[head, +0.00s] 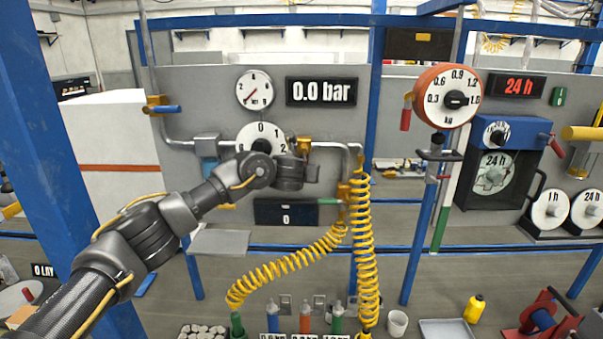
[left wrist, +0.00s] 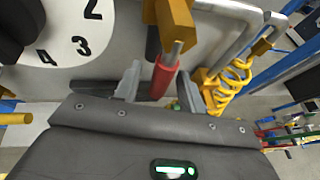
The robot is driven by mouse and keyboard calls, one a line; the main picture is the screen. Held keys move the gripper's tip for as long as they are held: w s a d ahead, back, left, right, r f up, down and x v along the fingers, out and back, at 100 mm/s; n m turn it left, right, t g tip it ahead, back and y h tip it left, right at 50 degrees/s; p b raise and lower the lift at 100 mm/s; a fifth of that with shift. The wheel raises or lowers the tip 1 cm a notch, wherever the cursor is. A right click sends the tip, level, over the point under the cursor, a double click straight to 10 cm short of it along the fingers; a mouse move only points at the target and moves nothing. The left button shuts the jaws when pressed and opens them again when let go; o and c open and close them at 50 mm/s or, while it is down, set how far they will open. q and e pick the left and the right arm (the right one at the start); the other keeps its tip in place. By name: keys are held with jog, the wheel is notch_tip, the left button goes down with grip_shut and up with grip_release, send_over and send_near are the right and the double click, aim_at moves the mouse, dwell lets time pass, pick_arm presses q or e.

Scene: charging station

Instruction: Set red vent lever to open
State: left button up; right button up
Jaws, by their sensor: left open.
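The red vent lever (left wrist: 165,76) hangs from a yellow valve body (left wrist: 174,25) in the left wrist view. In the head view the yellow valve (head: 304,145) shows on the pipe, but I cannot make out the red lever there; my gripper seems to hide it. My left gripper (head: 311,172) is at the panel just below this valve. In the left wrist view its two fingers (left wrist: 158,82) are apart, with the red lever between them. I cannot tell whether either finger touches it. My right gripper is in neither view.
A round selector dial (head: 250,135) sits left of the valve, close to my gripper. A gauge (head: 255,89) and a 0.0 bar display (head: 321,92) are above. Yellow coiled hoses (head: 366,260) hang just right of the gripper. A blue post (head: 374,100) stands farther right.

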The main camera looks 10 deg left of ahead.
pick_arm(q)
jog(key=b+v, duration=0.1)
jog(key=v, duration=0.9)
jog(key=shift+s, duration=0.25)
jog(key=shift+a, duration=0.15)
